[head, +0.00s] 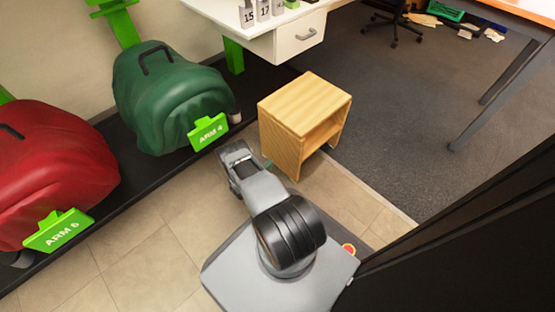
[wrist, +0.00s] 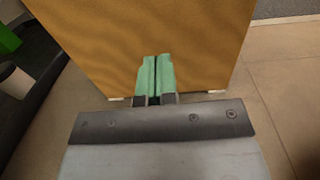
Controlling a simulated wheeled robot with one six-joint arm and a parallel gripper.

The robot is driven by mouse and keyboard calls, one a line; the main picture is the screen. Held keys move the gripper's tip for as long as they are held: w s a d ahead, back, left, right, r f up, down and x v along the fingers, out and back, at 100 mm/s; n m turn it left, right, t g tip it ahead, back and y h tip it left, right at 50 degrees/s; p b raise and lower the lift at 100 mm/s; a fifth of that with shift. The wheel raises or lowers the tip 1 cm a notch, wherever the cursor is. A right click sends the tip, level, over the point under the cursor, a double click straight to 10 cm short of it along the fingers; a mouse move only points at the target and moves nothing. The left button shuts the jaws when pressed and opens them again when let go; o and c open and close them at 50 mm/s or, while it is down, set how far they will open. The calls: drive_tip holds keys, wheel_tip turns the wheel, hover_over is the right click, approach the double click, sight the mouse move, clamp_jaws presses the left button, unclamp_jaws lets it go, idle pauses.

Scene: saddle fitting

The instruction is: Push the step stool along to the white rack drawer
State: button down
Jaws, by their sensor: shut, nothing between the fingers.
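The step stool (head: 282,140) is a light wooden box with an open shelf side facing right. It stands upright on the tile floor, a little in front of the white rack drawer (head: 299,36), which has a grey handle. In the wrist view the stool's plain side panel (wrist: 110,45) fills the upper middle. My gripper (wrist: 155,75) has green fingers, closed together and empty, at the lower part of that panel. I cannot tell whether they touch it. In the head view the fingertips (head: 267,163) are mostly hidden beside the stool's lower near side.
A green covered saddle (head: 165,100) with an "ARM 4" tag and a red one (head: 55,165) with an "ARM 6" tag stand at left on a black strip. Grey carpet (head: 400,110) lies right of the stool. A table leg (head: 500,95) and an office chair (head: 393,22) stand beyond.

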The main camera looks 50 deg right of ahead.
sight(281, 155)
drive_tip(key=shift+s+d+b, duration=0.1)
drive_tip(key=shift+d+b, duration=0.6)
drive_tip(key=shift+d, duration=2.05)
